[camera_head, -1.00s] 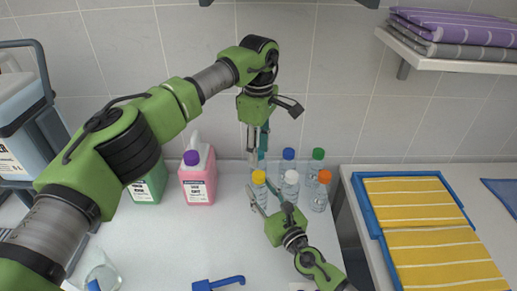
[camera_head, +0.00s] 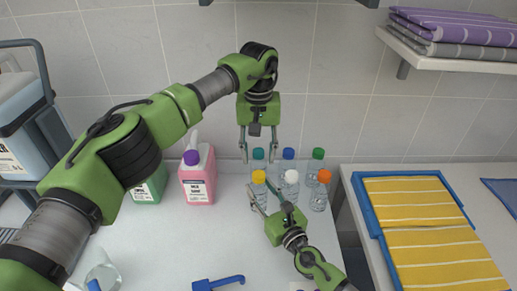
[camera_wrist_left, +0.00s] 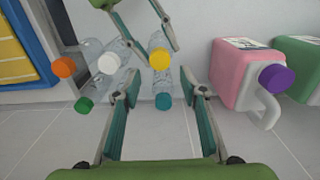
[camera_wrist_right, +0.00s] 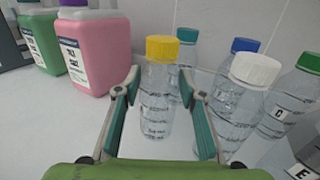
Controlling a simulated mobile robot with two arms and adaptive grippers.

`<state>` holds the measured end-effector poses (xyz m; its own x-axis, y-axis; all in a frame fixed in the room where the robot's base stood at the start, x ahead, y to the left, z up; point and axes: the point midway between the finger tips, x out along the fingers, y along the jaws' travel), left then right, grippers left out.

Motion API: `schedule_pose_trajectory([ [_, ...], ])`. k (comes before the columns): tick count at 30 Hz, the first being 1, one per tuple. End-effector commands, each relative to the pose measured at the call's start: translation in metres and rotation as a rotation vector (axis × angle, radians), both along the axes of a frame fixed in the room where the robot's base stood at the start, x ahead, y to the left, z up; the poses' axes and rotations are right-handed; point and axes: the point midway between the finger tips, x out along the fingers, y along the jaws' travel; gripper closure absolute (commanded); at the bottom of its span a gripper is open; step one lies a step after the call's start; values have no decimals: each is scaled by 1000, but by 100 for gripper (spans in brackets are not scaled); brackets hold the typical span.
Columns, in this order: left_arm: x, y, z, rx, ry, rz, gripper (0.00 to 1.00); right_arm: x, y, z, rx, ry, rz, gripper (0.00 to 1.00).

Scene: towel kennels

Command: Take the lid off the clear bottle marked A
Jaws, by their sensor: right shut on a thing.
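Several clear bottles with coloured lids stand in a cluster; no letter A is readable. My right gripper (camera_head: 265,196) is shut on the yellow-lidded bottle (camera_wrist_right: 157,105), low on its body; its yellow lid (camera_head: 258,176) is on. Behind it stands the teal-lidded bottle (camera_wrist_right: 187,65). My left gripper (camera_head: 258,156) is open and points down above the teal lid (camera_head: 258,153). In the left wrist view the teal lid (camera_wrist_left: 163,101) lies between the open fingers, apart from them. The white-lidded bottle (camera_head: 290,190) stands right of the yellow-lidded one. A green-lidded bottle (camera_wrist_right: 294,104) shows a C.
Blue-lidded (camera_head: 288,166) and orange-lidded (camera_head: 319,191) bottles stand close by. Pink (camera_head: 198,178) and green (camera_head: 150,184) jugs stand left, against the wall. A blue tray (camera_head: 372,222) with yellow towels lies right. A blue tool (camera_head: 215,284) lies in front. The counter's middle left is clear.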

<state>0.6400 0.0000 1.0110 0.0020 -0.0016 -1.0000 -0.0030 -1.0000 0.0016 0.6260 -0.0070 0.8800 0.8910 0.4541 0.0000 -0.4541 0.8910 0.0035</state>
Motion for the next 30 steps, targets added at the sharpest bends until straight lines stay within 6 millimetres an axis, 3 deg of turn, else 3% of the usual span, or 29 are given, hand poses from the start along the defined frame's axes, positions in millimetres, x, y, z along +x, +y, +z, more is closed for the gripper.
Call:
schedule_pose_trajectory([
  [6,-1,0,-37,1,5,2,61,0,0,-1,0,1,0,100],
  [12,-1,0,-59,1,3,2,61,0,0,-1,0,1,0,100],
  [23,-1,0,-65,0,1,3,61,0,0,-1,0,1,0,100],
  [28,-1,0,-65,0,2,3,100,0,0,-1,0,1,0,100],
  [30,-1,0,-65,0,2,3,100,0,0,-1,0,1,0,100],
])
